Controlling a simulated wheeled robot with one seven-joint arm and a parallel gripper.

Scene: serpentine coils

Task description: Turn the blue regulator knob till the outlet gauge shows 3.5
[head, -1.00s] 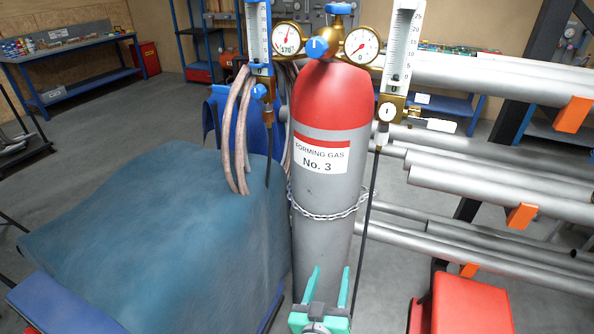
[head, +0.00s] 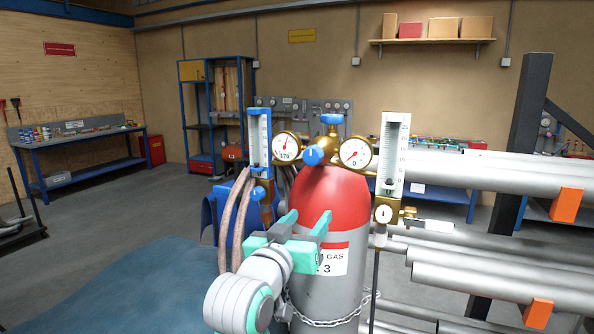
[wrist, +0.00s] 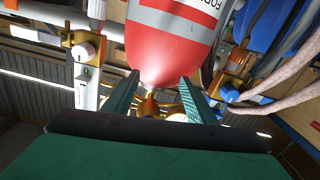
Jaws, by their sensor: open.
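The blue regulator knob (head: 314,156) sits on the brass regulator between two round gauges, above the red-topped cylinder (head: 330,195). The right gauge (head: 355,152), apparently the outlet one, shows 0 with its needle toward the lower left. The left gauge (head: 286,146) shows about 170. My gripper (head: 306,222) is open and empty, in front of the cylinder's red shoulder, below the knob and apart from it. In the wrist view, the open fingers (wrist: 160,78) frame the red shoulder, with brass regulator parts (wrist: 150,104) beyond. I cannot make out the knob there.
Flowmeter tubes stand on both sides, blue-framed at left (head: 259,140) and white at right (head: 392,155). Pinkish hoses (head: 234,220) hang at left. Steel pipes (head: 480,207) fill the right side. A chain (head: 335,320) rings the cylinder. A blue-draped surface (head: 130,295) lies at lower left.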

